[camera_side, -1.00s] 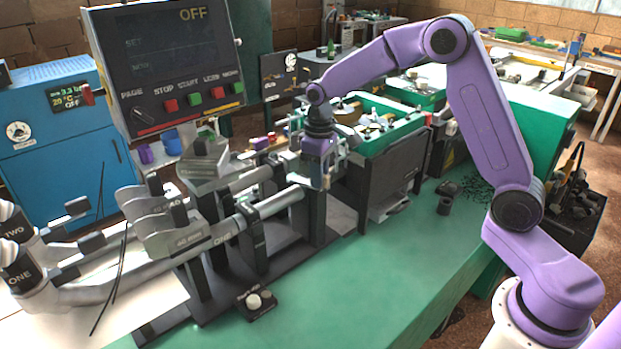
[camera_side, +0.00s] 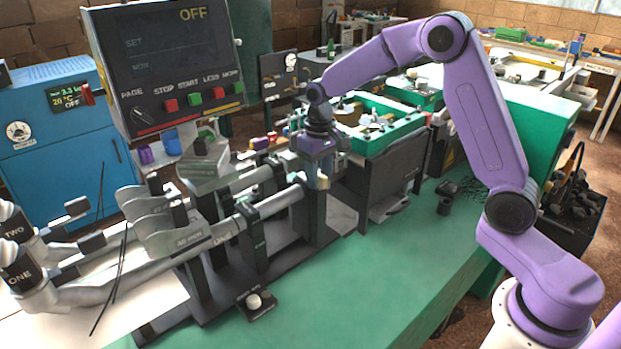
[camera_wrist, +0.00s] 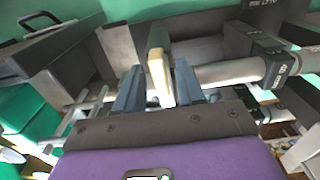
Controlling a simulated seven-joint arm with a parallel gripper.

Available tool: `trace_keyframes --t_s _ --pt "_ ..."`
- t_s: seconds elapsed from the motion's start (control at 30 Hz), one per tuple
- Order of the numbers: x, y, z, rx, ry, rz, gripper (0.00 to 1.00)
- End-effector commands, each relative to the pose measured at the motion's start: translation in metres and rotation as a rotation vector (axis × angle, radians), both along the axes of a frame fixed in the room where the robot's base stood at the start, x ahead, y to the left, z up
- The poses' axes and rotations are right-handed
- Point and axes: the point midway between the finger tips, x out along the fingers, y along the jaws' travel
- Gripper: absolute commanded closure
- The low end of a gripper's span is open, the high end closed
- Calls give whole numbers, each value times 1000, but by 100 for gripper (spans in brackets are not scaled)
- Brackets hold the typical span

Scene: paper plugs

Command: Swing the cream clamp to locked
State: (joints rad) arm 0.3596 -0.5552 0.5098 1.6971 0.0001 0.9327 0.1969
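The cream clamp (camera_side: 323,182) shows in the side view as a small pale piece at the right end of the near tube, just below my gripper (camera_side: 318,170). In the wrist view the cream clamp (camera_wrist: 159,75) stands as an upright lever between the two blue-grey fingers of my gripper (camera_wrist: 158,90). The fingers are apart, one on each side of it, with narrow gaps that look clear. I cannot make out firm contact. The lever's foot and pivot are hidden by the fingers and gripper body.
Grey tubes (camera_side: 270,205) run through dark supports (camera_side: 252,240) left of my gripper. A black-sided machine with a green top frame (camera_side: 385,140) stands close on the right. A small box with a white knob (camera_side: 254,301) sits in front. The green bench (camera_side: 370,270) is clear at front right.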

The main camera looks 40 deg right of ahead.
Motion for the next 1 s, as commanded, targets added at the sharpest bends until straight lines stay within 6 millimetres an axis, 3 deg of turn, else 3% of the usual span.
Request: trace_keyframes --t_s 0.47,1.0 --pt "0 0 0 0 1 1 62" --pt "0 0 36 0 0 2 62"
